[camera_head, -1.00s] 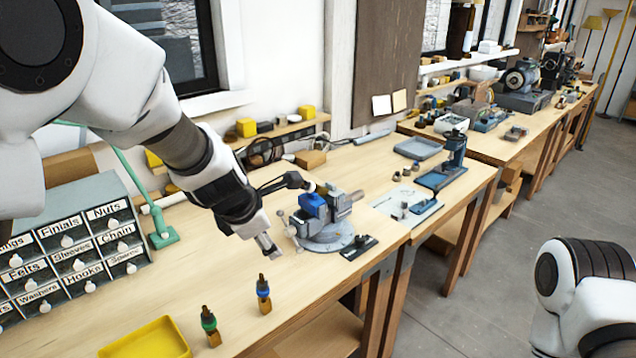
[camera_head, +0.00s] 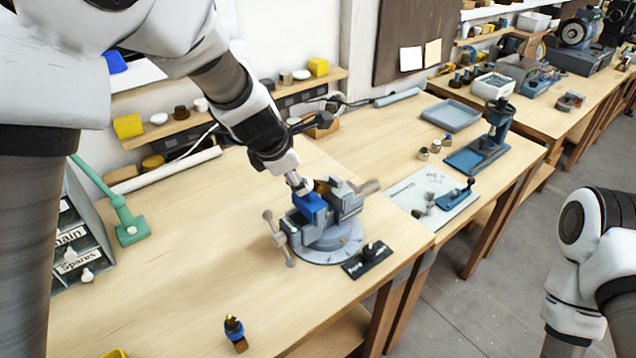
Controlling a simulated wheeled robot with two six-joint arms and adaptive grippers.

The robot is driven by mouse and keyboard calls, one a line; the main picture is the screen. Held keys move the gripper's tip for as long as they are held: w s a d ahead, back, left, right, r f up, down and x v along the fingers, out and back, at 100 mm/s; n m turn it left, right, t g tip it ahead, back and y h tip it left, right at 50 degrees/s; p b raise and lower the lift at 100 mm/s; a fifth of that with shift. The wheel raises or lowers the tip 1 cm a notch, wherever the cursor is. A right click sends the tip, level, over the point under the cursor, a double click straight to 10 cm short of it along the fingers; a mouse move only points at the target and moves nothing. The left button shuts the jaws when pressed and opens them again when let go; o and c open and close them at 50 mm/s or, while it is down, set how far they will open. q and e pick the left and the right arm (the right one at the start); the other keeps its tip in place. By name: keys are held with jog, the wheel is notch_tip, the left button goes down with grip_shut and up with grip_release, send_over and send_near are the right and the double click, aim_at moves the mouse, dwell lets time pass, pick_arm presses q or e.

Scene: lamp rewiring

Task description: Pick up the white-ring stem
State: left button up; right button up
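I cannot make out a white-ring stem for certain. My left gripper (camera_head: 299,184) points down at the top of the grey vise (camera_head: 322,232), close behind its blue block (camera_head: 309,207). A small pale part shows at its tips, and I cannot tell whether it is the fingers or something held. Whether the fingers are open or shut is unclear.
A pale mat with small parts (camera_head: 432,196), a blue-based press (camera_head: 486,146) and a grey-blue tray (camera_head: 451,115) stand farther right. The labelled drawer cabinet (camera_head: 78,245) is at left.

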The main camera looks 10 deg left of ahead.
aim_at(309, 185)
pick_arm(q)
jog(key=x, duration=0.3)
jog(key=shift+s+f+b, duration=0.2)
jog(key=shift+s+b, duration=0.1)
jog(key=shift+w+d+f, duration=0.1)
jog(key=shift+w+f, duration=0.3)
jog(key=shift+w, duration=0.2)
jog(key=shift+w+f, duration=0.45)
jog(key=shift+w, duration=0.15)
jog(key=shift+s+r, duration=0.35)
jog(key=shift+s, duration=0.2)
jog(key=c, duration=0.8)
jog(key=shift+s, duration=0.1)
grip_shut()
jog(key=shift+w, duration=0.2)
pick_arm(e)
jog(key=shift+w+f, duration=0.15)
jog(key=shift+f, duration=0.35)
